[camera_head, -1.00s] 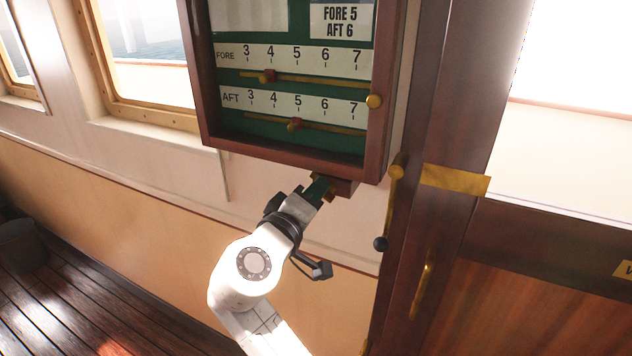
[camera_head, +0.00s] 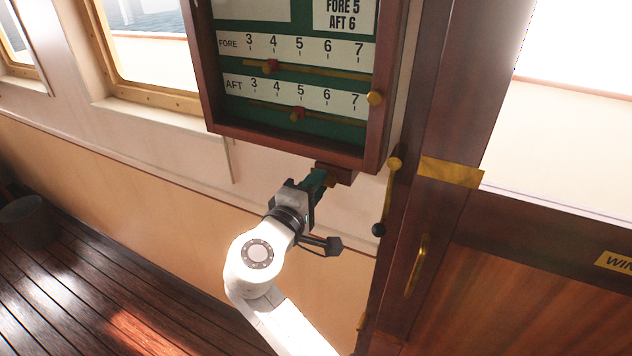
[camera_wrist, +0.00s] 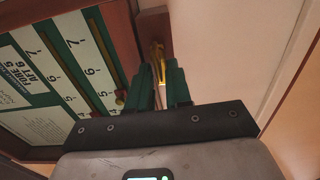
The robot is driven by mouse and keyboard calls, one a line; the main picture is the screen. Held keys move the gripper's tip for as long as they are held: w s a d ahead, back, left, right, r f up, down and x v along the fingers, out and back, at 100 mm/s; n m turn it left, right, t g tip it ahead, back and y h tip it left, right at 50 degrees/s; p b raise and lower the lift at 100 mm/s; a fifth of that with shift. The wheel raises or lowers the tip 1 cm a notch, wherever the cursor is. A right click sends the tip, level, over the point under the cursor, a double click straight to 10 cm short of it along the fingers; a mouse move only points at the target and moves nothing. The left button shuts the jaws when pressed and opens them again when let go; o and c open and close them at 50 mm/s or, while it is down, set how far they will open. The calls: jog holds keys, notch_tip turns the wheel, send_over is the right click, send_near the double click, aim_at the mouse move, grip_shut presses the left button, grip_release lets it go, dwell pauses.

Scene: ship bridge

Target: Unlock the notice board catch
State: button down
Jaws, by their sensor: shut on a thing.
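The notice board (camera_head: 288,146) hangs on the wall in a dark wooden frame, with a green back and FORE and AFT scales. A small wooden block (camera_head: 342,172) sits under its lower right edge. The brass catch (camera_wrist: 157,52) sticks out from this block in the wrist view. My gripper (camera_head: 323,178) reaches up to the block from below left. Its green fingers are shut on the catch in the wrist view (camera_wrist: 160,78). The fingers hide most of the catch in the head view.
A bucket (camera_head: 27,222) stands on the floor far left.

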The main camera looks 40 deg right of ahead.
jog(key=c, duration=1.3)
grip_release()
jog(key=b+v, duration=0.3)
jog(key=v, duration=0.8)
jog(key=shift+w+d+f, duration=0.1)
jog(key=shift+f, duration=0.1)
jog(key=s+d+f+m+g+y, duration=0.1)
jog(key=s+d+f+y, duration=0.2)
jog(key=f, duration=0.4)
jog(key=s+d+f+m+g+y, duration=0.1)
jog(key=s+d+f+y, duration=0.15)
jog(key=s+f, duration=0.35)
jog(key=s+d+f+g+y, duration=0.1)
jog(key=s+d+f+y, duration=0.15)
jog(key=f, duration=0.55)
jog(key=s+a+f+m+g+y, duration=0.1)
jog(key=s+a+f+y, duration=0.2)
jog(key=s, duration=0.4)
jog(key=s+a+f+m+g+y, duration=0.1)
jog(key=s+a+f+m+y, duration=0.1)
jog(key=s+f+y, duration=0.3)
jog(key=s+f, duration=0.2)
jog(key=s, duration=0.1)
jog(key=shift+a+g, duration=0.4)
